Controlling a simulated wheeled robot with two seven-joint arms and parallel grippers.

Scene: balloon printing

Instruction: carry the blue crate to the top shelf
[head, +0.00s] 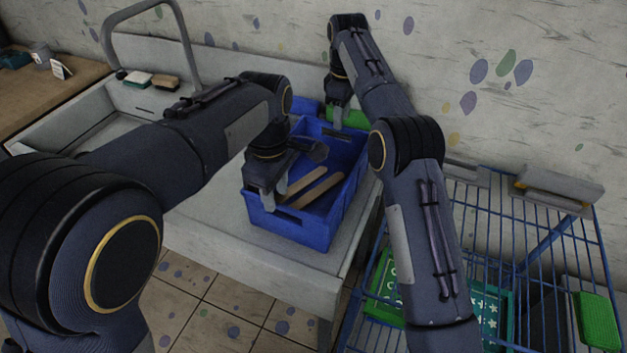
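The blue crate (293,228) sits level on the pale sink counter. Two wooden-handled tools (318,188) lie inside it; a dark tool head (310,150) shows near my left wrist. My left gripper (272,200) is at the crate's near left wall, its fingers at the rim. My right gripper (340,116) is down at the crate's far wall. I cannot tell whether either pair of fingers is closed on the wall. The blue wire rack (545,245) stands at the right, its top shelf partly hidden by my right arm.
A sink with a tall faucet (150,12) lies left of the crate, with sponges (140,79) behind it. Green patterned trays (490,318) and a green item (597,320) show at the rack. A grey-white block (560,186) is at the rack's back edge. Tiled floor is in front.

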